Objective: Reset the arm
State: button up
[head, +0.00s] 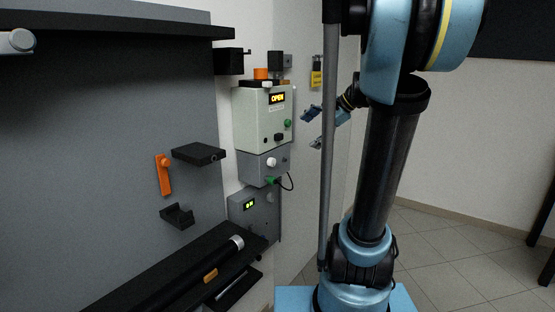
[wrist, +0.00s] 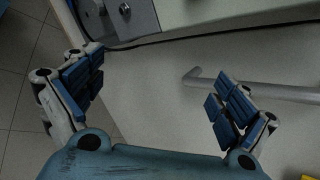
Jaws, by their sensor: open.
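My gripper (wrist: 158,103) is open in the wrist view, with its two blue-padded fingers spread wide and nothing between them. In the head view my gripper (head: 314,128) shows beyond my upright arm, partly hidden by the thin grey pole and the arm. It is a little to the right of the wall box (head: 262,136) with the lit "OPEN" display, and appears apart from it. My arm (head: 388,170) rises from its blue base at the lower right and bends over at the top.
A black shelf (head: 140,287) holds a dark cylinder. A pale bar (wrist: 250,88) crosses behind the right finger. Floor (head: 450,240) at right is clear.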

jog(key=s+d+f+n+h, duration=0.2)
jog(key=s+f+n, duration=0.2)
jog(key=s+f, duration=0.3)
jog(key=s+d+f+n+g+h, duration=0.1)
jog(key=s+d+f+n+h, duration=0.1)
jog(key=s+f, duration=0.6)
jog(key=s+d+f+n+g+h, duration=0.1)
jog(key=s+d+f+n+h, duration=0.2)
jog(key=s+f+n, duration=0.4)
jog(key=s+f+h, duration=0.1)
jog(key=s, duration=0.1)
jog(key=shift+s+f, duration=0.15)
jog(key=shift+s, duration=0.25)
jog(key=shift+w+f, duration=0.2)
jog(key=shift+w, duration=0.25)
dwell(1.2)
